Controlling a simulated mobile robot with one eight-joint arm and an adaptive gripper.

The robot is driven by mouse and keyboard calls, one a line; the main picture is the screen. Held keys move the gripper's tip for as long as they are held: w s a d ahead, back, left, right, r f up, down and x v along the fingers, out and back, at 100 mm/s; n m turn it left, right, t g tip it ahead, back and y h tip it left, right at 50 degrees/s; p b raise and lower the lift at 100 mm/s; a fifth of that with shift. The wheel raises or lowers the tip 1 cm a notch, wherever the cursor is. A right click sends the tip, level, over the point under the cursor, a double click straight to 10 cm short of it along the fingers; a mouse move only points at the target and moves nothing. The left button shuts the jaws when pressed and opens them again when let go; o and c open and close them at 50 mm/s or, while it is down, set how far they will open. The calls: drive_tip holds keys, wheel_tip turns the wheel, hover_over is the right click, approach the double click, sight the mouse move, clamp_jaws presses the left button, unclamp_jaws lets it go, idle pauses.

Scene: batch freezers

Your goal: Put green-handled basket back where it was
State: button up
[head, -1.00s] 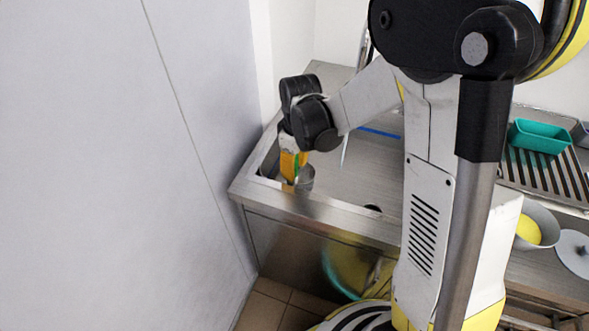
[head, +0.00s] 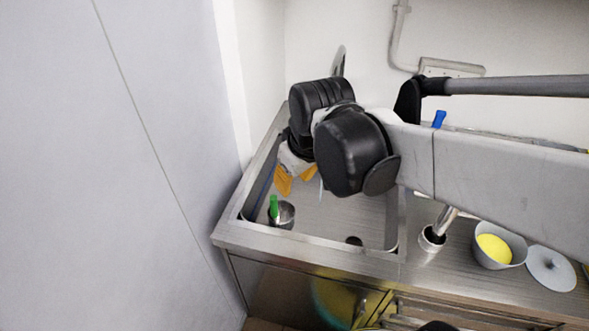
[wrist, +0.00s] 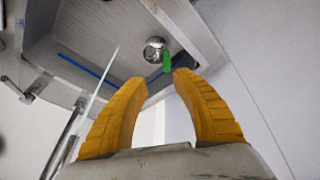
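The green-handled basket is a small metal cup (head: 284,216) with an upright green handle (head: 273,207). It sits in the near left corner of the steel sink (head: 330,215). In the wrist view the basket (wrist: 153,49) and its green handle (wrist: 167,62) lie beyond the fingertips, with a clear gap. My gripper (head: 296,186) is above the sink, behind the basket and apart from it. In the wrist view its yellow fingers (wrist: 160,77) are spread with nothing between them.
A tall grey panel (head: 130,180) stands close on the left. The sink's faucet (wrist: 70,135) shows in the wrist view. On the counter to the right are a metal container (head: 432,240), a bowl with yellow contents (head: 494,262) and a grey lid (head: 551,268).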

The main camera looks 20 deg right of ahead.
drive_tip(key=s+d+r+m+t, duration=0.1)
drive_tip(key=s+m+t, duration=0.2)
drive_tip(key=s, duration=0.4)
drive_tip(key=shift+d+r+m, duration=0.25)
drive_tip(key=shift+m, duration=0.25)
idle(0.5)
